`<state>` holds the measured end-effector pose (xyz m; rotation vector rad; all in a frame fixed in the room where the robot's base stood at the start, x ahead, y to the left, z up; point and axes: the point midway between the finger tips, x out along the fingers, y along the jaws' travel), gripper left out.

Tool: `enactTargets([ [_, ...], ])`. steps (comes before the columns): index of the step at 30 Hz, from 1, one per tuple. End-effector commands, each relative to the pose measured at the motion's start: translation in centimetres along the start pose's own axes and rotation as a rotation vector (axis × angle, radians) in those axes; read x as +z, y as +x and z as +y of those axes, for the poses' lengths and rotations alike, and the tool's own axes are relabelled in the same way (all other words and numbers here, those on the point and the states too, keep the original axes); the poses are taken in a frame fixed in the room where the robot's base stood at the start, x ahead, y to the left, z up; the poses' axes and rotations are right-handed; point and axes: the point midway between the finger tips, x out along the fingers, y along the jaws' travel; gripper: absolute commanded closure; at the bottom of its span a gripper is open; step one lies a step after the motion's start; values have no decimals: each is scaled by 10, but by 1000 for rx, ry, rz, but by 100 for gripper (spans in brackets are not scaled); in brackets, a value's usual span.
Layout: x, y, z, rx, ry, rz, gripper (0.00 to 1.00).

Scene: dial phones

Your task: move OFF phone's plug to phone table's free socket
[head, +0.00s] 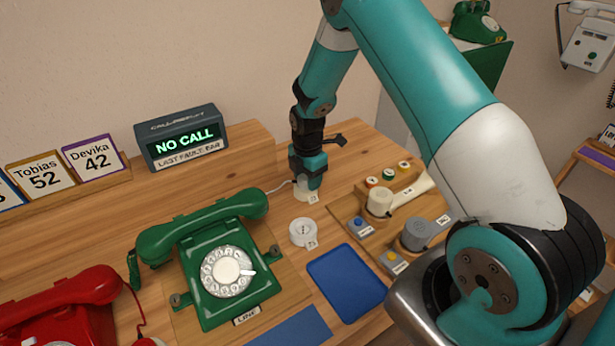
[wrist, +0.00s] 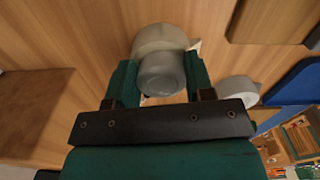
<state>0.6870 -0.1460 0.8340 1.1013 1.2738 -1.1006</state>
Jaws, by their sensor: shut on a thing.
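My gripper (head: 308,178) points down at the back of the table, right of the green dial phone (head: 228,272). It is shut on a grey round plug (wrist: 162,75), whose sides the two fingers touch in the wrist view. A cream round socket (head: 304,194) is right under the gripper; it also shows behind the plug in the wrist view (wrist: 158,38). I cannot tell whether the plug is seated in it or just above. A pale cord runs from the plug toward the green phone. A second round socket (head: 303,232) stands nearer the front with no plug visible in it.
A call display (head: 181,138) reads "NO CALL". Name cards (head: 90,157) stand left of it. A red phone (head: 65,308) is at front left. A blue mat (head: 346,278) lies before the sockets. A wooden board with knobs and buttons (head: 378,203) is to the right.

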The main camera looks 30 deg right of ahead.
Motion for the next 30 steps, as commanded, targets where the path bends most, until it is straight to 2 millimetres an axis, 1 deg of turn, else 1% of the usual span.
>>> enactTargets([
  [1, 0, 0, 0, 0, 0, 0, 47],
  [4, 0, 0, 0, 0, 0, 0, 24],
  [5, 0, 0, 0, 0, 0, 0, 22],
  [13, 0, -1, 0, 0, 0, 0, 22],
  [17, 0, -12, 0, 1, 0, 0, 22],
  [20, 0, -30, 1, 4, 0, -1, 22],
  [30, 0, -116, 1, 5, 0, -1, 22],
])
